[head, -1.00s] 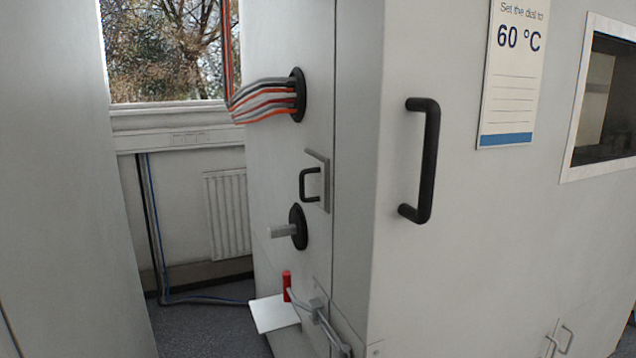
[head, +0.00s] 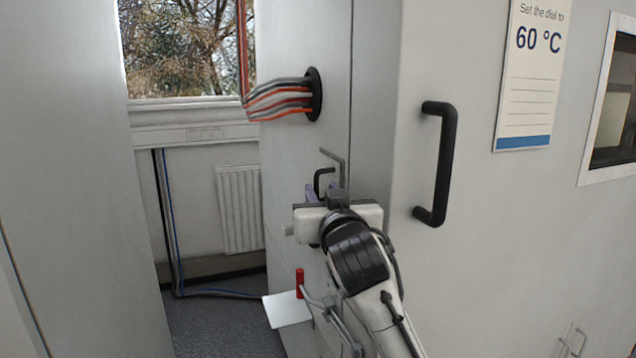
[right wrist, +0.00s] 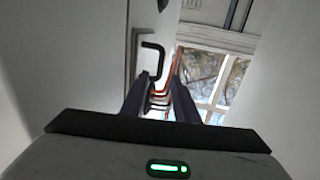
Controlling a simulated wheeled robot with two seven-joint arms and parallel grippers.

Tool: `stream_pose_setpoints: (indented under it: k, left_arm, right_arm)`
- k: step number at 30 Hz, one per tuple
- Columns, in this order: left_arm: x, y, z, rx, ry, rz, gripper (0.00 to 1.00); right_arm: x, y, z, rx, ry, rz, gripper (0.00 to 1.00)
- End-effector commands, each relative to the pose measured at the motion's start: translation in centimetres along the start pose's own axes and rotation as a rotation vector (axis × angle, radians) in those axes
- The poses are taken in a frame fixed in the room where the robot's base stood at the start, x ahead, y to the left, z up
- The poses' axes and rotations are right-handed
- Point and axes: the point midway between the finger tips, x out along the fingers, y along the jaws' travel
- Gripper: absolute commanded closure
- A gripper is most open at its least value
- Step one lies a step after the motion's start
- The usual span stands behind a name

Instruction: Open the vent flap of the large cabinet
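The vent flap (head: 333,165) is a small grey panel on the narrow side of the large cabinet, with a black bracket handle (head: 319,181). My right gripper (head: 325,190) is in front of the flap's lower part and partly hides it. In the right wrist view, the two dark fingers stand apart with nothing held between them. The black handle (right wrist: 155,58) shows just beyond the left fingertip there. I cannot tell whether the fingers touch the handle. The flap's lower edge is hidden in the head view. My left gripper is not in view.
A bundle of orange and grey cables (head: 282,98) enters the cabinet above the flap. A knob (head: 287,230) below is mostly hidden by my gripper. A large black door handle (head: 440,165) is on the front.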

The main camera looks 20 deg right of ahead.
Motion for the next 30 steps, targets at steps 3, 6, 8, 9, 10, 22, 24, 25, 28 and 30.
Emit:
stream_pose_setpoints:
  k: [3, 6, 8, 9, 10, 22, 24, 25, 28, 30]
  left_arm:
    - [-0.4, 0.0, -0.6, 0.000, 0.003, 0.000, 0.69]
    - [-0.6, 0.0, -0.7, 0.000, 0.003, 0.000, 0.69]
    - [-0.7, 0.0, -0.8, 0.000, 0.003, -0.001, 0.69]
    - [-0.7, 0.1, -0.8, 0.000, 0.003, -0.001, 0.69]
    - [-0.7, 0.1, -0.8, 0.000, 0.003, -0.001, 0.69]
    - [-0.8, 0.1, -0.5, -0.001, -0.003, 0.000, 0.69]
    - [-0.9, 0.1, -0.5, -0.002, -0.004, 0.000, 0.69]
    - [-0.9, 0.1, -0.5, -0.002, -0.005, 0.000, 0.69]
    - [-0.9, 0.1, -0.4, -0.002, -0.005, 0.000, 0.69]
    - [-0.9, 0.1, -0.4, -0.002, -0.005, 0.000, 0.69]
  right_arm:
    - [2.3, 0.1, -0.2, -0.003, 0.000, 0.002, 0.72]
    - [3.7, 0.1, -0.1, -0.002, -0.001, 0.001, 0.72]
    - [4.4, 0.0, -0.1, -0.002, 0.000, 0.001, 0.72]
    - [4.7, 0.0, -0.1, -0.001, -0.001, 0.001, 0.72]
    - [4.9, 0.0, -0.1, -0.001, 0.000, 0.000, 0.72]
    - [5.6, 0.0, 0.0, -0.001, 0.001, 0.000, 0.74]
    - [5.5, 0.0, 0.0, -0.001, 0.000, 0.000, 0.86]
    - [5.5, 0.0, 0.0, -0.001, 0.000, 0.000, 0.91]
    - [5.5, 0.0, 0.1, -0.001, 0.000, 0.000, 1.00]
    - [5.5, 0.0, 0.1, -0.001, 0.000, 0.000, 1.00]
